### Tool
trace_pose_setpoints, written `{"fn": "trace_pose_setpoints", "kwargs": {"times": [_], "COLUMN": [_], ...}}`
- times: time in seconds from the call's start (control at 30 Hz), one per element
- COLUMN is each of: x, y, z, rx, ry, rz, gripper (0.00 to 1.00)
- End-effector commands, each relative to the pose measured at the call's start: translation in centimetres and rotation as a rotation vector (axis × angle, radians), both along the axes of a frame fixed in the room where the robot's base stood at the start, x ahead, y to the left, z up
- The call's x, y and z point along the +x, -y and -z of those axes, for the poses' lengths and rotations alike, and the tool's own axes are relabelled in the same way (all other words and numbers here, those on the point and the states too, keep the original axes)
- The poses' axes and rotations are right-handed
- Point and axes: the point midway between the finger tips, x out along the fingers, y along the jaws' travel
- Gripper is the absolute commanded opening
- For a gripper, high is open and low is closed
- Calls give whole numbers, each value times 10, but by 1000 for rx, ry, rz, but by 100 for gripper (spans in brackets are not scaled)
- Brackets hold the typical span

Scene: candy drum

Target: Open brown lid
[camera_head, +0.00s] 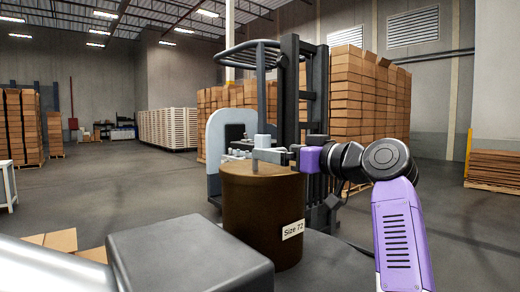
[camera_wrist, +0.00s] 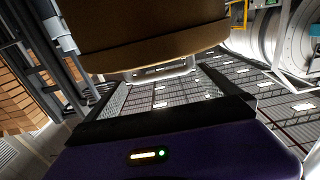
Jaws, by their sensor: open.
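The brown drum (camera_head: 262,222) stands upright in front of me in the head view, with a "Size 72" label on its side. Its brown lid (camera_head: 236,172) sits on top and looks closed. My gripper (camera_head: 253,157) is at the drum's top, reaching in from the right, just over the lid. Its jaws are open. In the wrist view my gripper (camera_wrist: 160,77) has its fingers spread, with a brown rounded surface with a rim band (camera_wrist: 150,52) beyond them. I cannot tell whether a finger touches the lid.
A forklift (camera_head: 290,100) stands close behind the drum. Stacked cartons (camera_head: 365,95) are behind it. A grey box-shaped surface (camera_head: 185,255) fills the near foreground left of the drum. Open floor (camera_head: 120,190) lies to the left.

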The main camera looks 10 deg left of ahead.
Motion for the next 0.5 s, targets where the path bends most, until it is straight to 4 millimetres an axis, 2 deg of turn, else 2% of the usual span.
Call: {"fn": "trace_pose_setpoints", "kwargs": {"times": [0.23,0.5], "x": [23,38], "y": [-31,-49], "z": [-3,-1], "rx": [1,1], "ry": [-3,-1], "rz": [-2,0], "gripper": [100,100]}}
